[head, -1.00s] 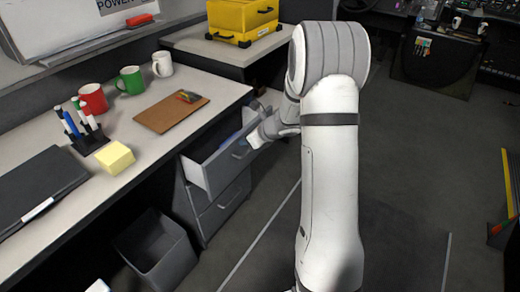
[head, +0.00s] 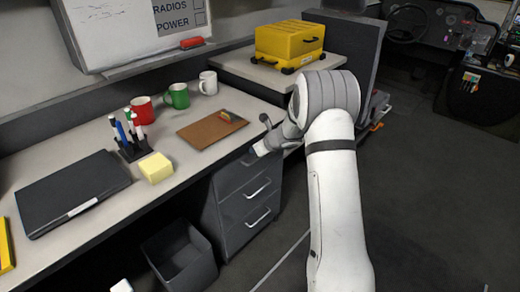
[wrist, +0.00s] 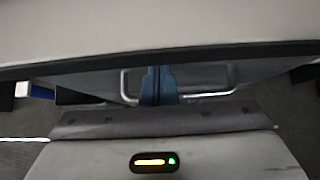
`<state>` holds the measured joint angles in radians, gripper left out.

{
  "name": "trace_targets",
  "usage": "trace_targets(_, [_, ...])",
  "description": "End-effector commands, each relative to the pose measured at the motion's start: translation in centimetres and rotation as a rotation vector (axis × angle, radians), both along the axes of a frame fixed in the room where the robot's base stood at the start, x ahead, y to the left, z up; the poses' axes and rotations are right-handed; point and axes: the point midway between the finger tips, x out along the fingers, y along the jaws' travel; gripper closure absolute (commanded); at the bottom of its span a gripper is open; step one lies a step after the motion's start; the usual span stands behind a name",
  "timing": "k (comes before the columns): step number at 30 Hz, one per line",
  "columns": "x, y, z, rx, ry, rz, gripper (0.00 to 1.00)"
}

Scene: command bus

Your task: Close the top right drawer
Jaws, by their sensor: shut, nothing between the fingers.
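The grey drawer unit hangs under the desk's right end. Its top drawer (head: 232,178) looks flush or nearly flush with the fronts below in the head view; its upper edge is partly hidden by my gripper, so a small gap cannot be ruled out. My gripper (head: 249,158) is shut and empty, at the top drawer's front just below the desk edge. In the wrist view the closed fingers (wrist: 158,85) point at the grey front, in front of a silver handle (wrist: 126,88). Whether they touch it is unclear.
The desk (head: 160,190) holds a brown clipboard (head: 208,132), mugs, a pen holder, a yellow note block (head: 155,167) and a black laptop (head: 70,190). A grey bin (head: 180,255) stands below. A yellow case (head: 290,42) sits behind. Floor to the right is clear.

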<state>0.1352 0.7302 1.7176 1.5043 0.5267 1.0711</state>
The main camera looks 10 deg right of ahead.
Motion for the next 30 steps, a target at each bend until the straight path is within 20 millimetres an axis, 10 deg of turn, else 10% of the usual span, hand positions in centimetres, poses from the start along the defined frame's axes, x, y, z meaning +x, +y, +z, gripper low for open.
trace_targets(17, [-2.0, -2.0, 0.3, 0.006, -0.011, 0.001, 1.00])
trace_targets(30, [-7.5, -6.1, 6.5, 0.003, -0.008, 0.002, 1.00])
